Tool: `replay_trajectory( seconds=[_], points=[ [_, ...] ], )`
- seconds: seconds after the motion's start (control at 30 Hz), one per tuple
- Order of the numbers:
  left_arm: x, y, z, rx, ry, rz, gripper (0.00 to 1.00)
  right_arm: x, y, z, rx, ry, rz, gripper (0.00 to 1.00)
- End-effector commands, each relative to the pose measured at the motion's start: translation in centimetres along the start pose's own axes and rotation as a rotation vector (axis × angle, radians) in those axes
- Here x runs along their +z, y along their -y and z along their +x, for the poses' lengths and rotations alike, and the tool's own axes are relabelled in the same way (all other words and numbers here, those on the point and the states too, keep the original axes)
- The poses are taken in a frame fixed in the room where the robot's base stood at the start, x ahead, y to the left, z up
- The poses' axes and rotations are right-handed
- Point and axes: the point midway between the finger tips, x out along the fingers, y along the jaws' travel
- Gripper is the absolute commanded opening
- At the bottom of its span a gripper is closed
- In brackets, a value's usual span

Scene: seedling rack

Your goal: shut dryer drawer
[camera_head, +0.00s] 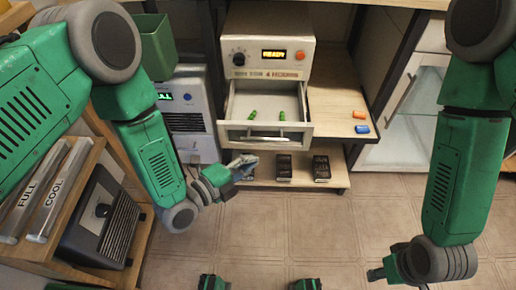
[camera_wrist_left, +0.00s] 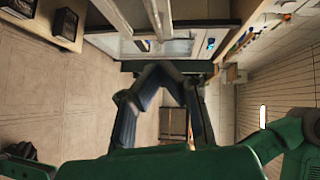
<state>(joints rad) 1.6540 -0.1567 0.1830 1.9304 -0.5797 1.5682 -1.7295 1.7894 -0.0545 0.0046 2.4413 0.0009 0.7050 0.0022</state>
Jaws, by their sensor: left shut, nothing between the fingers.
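The dryer (camera_head: 268,54) is a cream cabinet with a lit READY display, standing at the back centre. Its drawer (camera_head: 265,133) is pulled out, with a grey front, a handle and two green items (camera_head: 267,115) inside. My left gripper (camera_head: 250,162) is shut and empty, just below the left part of the drawer front in the head view; whether it touches cannot be told. In the left wrist view its fingers (camera_wrist_left: 158,72) meet at the tips. My right gripper (camera_head: 374,274) is low at the right, far from the drawer; its fingers are too small to read.
An orange item (camera_head: 359,115) and a blue item (camera_head: 362,129) lie on the wooden shelf right of the drawer. Dark boxes (camera_head: 283,167) stand on the lower shelf. A grey machine (camera_head: 189,115) stands left of the drawer.

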Motion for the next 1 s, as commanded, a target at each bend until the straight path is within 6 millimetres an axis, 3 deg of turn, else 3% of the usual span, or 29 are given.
replay_trajectory(
  seconds=[0.13,0.33,0.6,1.0],
  points=[
    [0.0,-0.2,3.2,-0.004,-0.001,0.0,0.0,0.1,0.0,1.4,0.0,0.0,0.0,0.4],
    [2.1,-0.2,5.1,-0.001,0.002,-0.001,0.0,0.1,0.0,2.5,0.0,0.0,0.0,0.4],
    [2.8,0.0,5.8,0.001,0.0,-0.002,0.0,0.1,0.0,2.8,0.0,-0.001,0.0,0.4],
    [3.3,0.0,5.3,0.002,0.001,-0.001,0.0,0.1,0.0,2.6,0.0,-0.001,0.0,0.4]
  ],
)
